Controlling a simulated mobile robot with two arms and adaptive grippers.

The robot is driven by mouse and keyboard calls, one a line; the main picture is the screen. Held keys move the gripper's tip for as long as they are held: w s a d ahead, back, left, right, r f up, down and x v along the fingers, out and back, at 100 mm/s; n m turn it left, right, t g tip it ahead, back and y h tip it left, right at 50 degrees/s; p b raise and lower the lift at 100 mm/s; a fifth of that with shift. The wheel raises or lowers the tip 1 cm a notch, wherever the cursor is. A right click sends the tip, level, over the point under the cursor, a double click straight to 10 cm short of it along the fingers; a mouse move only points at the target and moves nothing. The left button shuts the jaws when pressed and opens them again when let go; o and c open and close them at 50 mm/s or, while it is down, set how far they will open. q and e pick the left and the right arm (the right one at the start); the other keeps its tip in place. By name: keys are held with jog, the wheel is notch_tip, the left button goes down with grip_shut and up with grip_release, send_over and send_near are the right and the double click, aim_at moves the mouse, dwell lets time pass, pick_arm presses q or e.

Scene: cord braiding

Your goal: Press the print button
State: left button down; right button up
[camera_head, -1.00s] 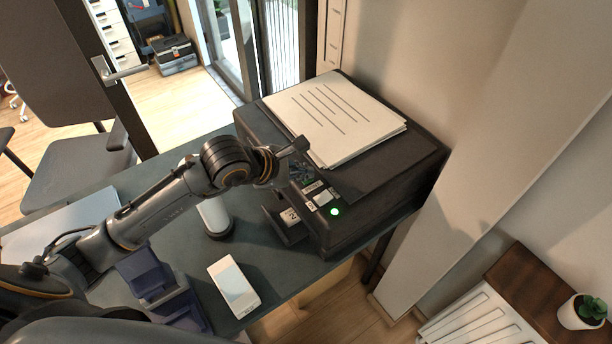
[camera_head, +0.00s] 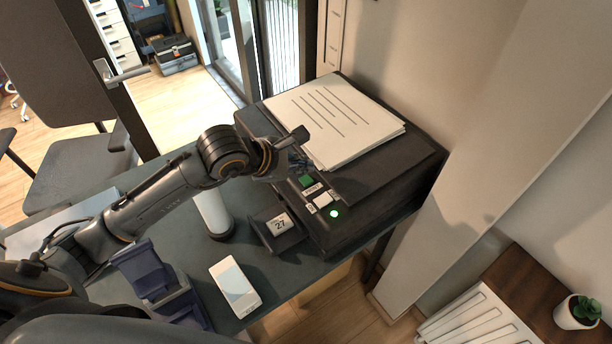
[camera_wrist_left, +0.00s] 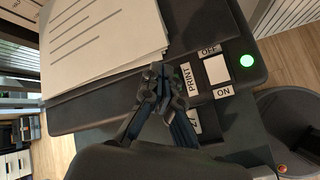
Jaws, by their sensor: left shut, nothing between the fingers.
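The black printer (camera_head: 380,190) stands on the dark desk with a stack of printed paper on top. Its green print button (camera_head: 306,181) shows in the head view, with a white switch (camera_head: 323,200) and a lit green light (camera_head: 334,213) beside it. My left gripper (camera_head: 299,165) is shut and empty, just behind the button over the printer's front panel. In the left wrist view the shut fingers (camera_wrist_left: 164,72) are beside the PRINT label (camera_wrist_left: 188,79) and hide the button. I cannot tell whether they touch the panel. My right gripper is not in view.
A holder with a "27" card (camera_head: 280,224) stands at the printer's front. A white cylinder (camera_head: 213,214), a phone-like device (camera_head: 235,286) and a blue organizer (camera_head: 158,279) are on the desk (camera_head: 255,262). The paper stack (camera_head: 340,120) lies close to the gripper.

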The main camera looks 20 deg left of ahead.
aim_at(303, 182)
pick_arm(q)
notch_tip(303, 182, up, 3)
jog(key=shift+r+p, duration=0.2)
jog(key=shift+p, duration=0.5)
jog(key=shift+f, duration=0.1)
